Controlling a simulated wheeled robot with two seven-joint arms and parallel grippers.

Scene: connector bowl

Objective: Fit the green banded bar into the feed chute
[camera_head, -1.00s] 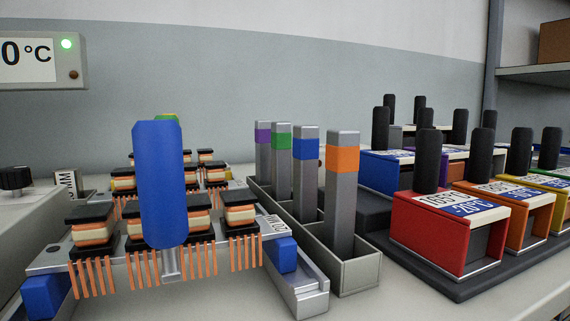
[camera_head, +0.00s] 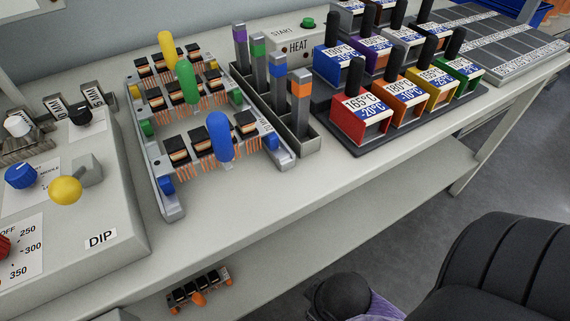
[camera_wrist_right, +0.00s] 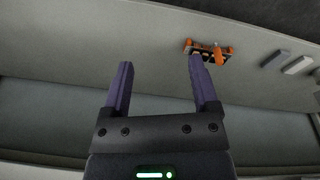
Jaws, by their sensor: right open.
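The green-banded bar (camera_head: 259,50) is a grey upright bar with a green band near its top. It stands in the narrow grey rack (camera_head: 305,140) between the purple-banded bar (camera_head: 240,40) and the blue-banded bar (camera_head: 278,72), with the orange-banded bar (camera_head: 300,105) nearest. I cannot tell which thing is the feed chute. My right gripper (camera_wrist_right: 160,63) is open in the right wrist view, with nothing between its purple fingers. It is away from the bars. My left gripper is not in view.
Coil boards with yellow, green and blue handles (camera_head: 219,138) sit on rails left of the rack. Coloured blocks with black handles (camera_head: 362,120) stand to the right. The DIP machine (camera_head: 75,225) is at left. An orange-handled coil board (camera_head: 198,292) lies below the bench top. The front bench strip is clear.

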